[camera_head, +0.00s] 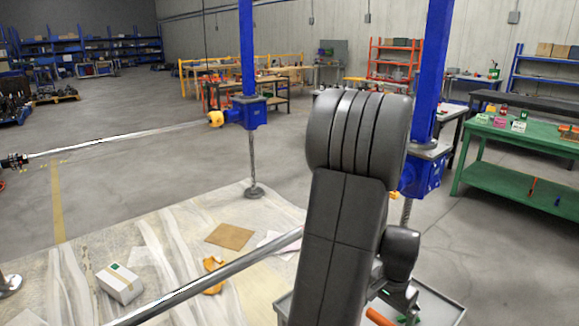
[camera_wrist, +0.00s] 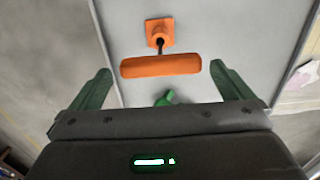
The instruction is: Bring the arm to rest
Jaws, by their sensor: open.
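My arm (camera_head: 345,220) rises dark grey in the middle of the head view and bends down toward a grey tray (camera_head: 452,308) at the lower right. My gripper (camera_wrist: 160,68) is open, its two green fingers wide apart with nothing held between them. An orange-handled tool (camera_wrist: 160,65) with a square orange end lies on the tray surface just ahead of the fingers. Its handle lies across the gap, and I cannot tell its distance from them. A small green piece (camera_wrist: 165,98) shows close to the palm, partly hidden.
Blue screw jacks (camera_head: 250,110) and (camera_head: 422,175) stand near, joined to metal shafts; one shaft (camera_head: 215,275) passes beside my arm. A white box (camera_head: 120,284) and brown cardboard (camera_head: 229,236) lie on the stained floor sheet. A green table (camera_head: 520,185) stands right. Open floor lies left.

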